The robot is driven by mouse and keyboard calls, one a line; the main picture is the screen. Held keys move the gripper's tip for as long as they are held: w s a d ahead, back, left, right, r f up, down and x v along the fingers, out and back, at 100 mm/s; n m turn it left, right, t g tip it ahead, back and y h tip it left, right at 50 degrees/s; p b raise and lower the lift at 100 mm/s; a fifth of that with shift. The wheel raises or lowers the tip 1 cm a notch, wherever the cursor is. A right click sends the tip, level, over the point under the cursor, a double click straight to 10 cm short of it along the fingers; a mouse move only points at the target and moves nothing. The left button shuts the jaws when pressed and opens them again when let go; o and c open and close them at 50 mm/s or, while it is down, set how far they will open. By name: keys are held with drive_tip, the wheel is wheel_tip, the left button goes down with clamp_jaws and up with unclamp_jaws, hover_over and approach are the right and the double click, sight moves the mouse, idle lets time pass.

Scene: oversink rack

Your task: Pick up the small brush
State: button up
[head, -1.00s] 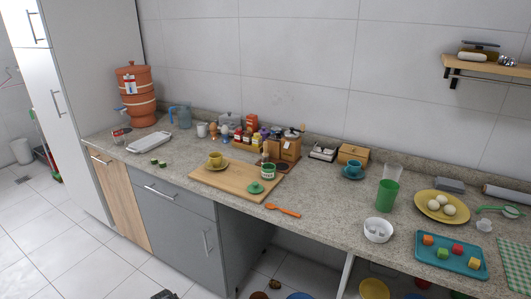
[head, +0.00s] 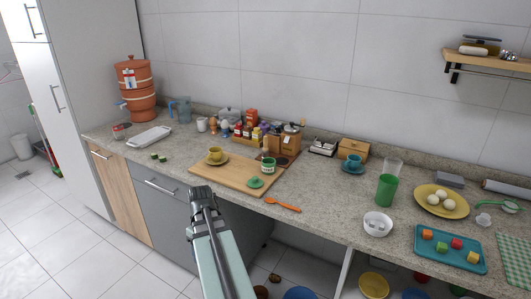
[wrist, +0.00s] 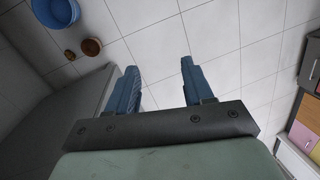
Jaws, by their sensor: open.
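My gripper (wrist: 160,68) shows in the wrist view with its two blue fingers apart and nothing between them. It points at the white tiled floor, away from the countertop. In the head view, part of my arm rises in front of the counter; I cannot make out the fingers there. A small green-handled item (head: 497,206) lies at the far right of the counter, behind the blue-green tray. It may be the small brush, but it is too small to tell from a strainer. The wrist view shows no brush.
A wall shelf (head: 490,60) is at upper right. A blue container (wrist: 57,12) stands on the floor.

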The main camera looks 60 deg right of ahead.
sight(266, 136)
drive_tip(key=w+d+r+m+t+h, duration=0.1)
drive_tip(key=d+r, duration=0.5)
drive_tip(key=d, duration=0.4)
drive_tip(key=w+d+r+m+t+h, duration=0.1)
drive_tip(key=d+r, duration=0.4)
drive_tip(key=d, duration=0.5)
drive_tip(key=w+d+r+m+t+h, duration=0.1)
drive_tip(key=w+d+r+m, duration=0.1)
drive_tip(key=d+r, duration=0.4)
drive_tip(key=shift+w+d+r, duration=0.1)
drive_tip(key=shift+w+d, duration=0.1)
drive_tip(key=shift+d, duration=0.6)
drive_tip(key=shift+w+d+r, duration=0.1)
drive_tip(key=shift+w+d, duration=0.1)
drive_tip(key=shift+d, duration=0.55)
drive_tip(key=shift+w+d+r, duration=0.1)
drive_tip(key=shift+w+d, duration=0.1)
drive_tip(key=shift+d, duration=0.6)
drive_tip(key=s+d+r+m+t+h, duration=0.1)
drive_tip(key=d+r+m, duration=0.1)
drive_tip(key=d+r, duration=0.55)
drive_tip(key=s+d+r+m+h, duration=0.15)
drive_tip(key=d+r, duration=0.35)
drive_tip(key=d, duration=0.5)
drive_tip(key=x, duration=0.8)
drive_tip(key=shift+f, duration=0.35)
drive_tip(key=shift+x, duration=2.7)
drive_tip(key=shift+w, duration=0.15)
drive_tip(key=shift+c, duration=0.2)
